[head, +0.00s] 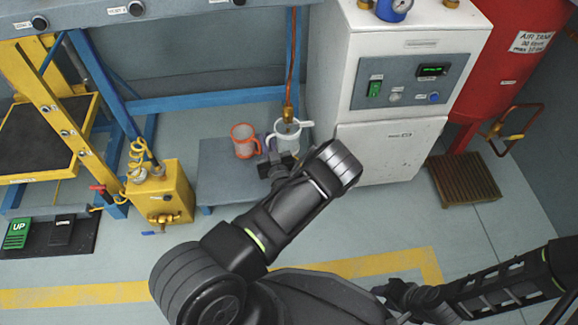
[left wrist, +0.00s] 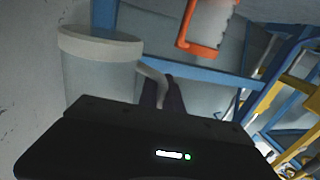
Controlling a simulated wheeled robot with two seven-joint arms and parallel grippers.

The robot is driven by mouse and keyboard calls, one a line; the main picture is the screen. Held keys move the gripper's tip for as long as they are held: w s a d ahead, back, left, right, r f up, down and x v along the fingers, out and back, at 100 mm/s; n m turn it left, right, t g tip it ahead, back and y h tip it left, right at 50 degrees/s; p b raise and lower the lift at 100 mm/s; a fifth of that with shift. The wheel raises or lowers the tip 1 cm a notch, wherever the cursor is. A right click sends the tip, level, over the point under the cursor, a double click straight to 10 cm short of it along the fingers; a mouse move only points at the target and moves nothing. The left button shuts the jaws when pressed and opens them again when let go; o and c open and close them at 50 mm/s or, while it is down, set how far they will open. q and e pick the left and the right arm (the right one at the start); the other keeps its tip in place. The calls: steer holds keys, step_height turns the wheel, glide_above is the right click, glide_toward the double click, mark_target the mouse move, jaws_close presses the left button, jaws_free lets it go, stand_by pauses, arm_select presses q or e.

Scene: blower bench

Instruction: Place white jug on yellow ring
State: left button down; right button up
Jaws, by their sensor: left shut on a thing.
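The white jug (head: 287,136) stands upright in the head view at the right end of the low grey-blue platform, below a copper pipe with a brass end. In the left wrist view the jug (left wrist: 100,68) is at upper left, with its curved handle (left wrist: 157,78) toward the gripper. My left gripper (head: 277,163) is shut on the jug, at its handle side; the fingers are mostly hidden behind its dark body in the wrist view. I cannot make out a yellow ring. My right gripper (head: 398,294) is low at centre right, away from the jug; its fingers are unclear.
A yellow box (head: 163,192) is left of the platform. A white cabinet (head: 390,153) rises close at right. Open floor lies in front.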

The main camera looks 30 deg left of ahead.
arm_select(q)
steer(key=shift+f, duration=0.1)
step_height(320, 180, down, 6)
steer(key=b, duration=0.3)
steer(key=shift+f, duration=0.1)
step_height(320, 180, down, 4)
steer(key=shift+r+b, duration=0.1)
steer(key=shift+b, duration=1.15)
steer(key=shift+r, duration=0.1)
steer(key=c, duration=1.5)
jaws_free()
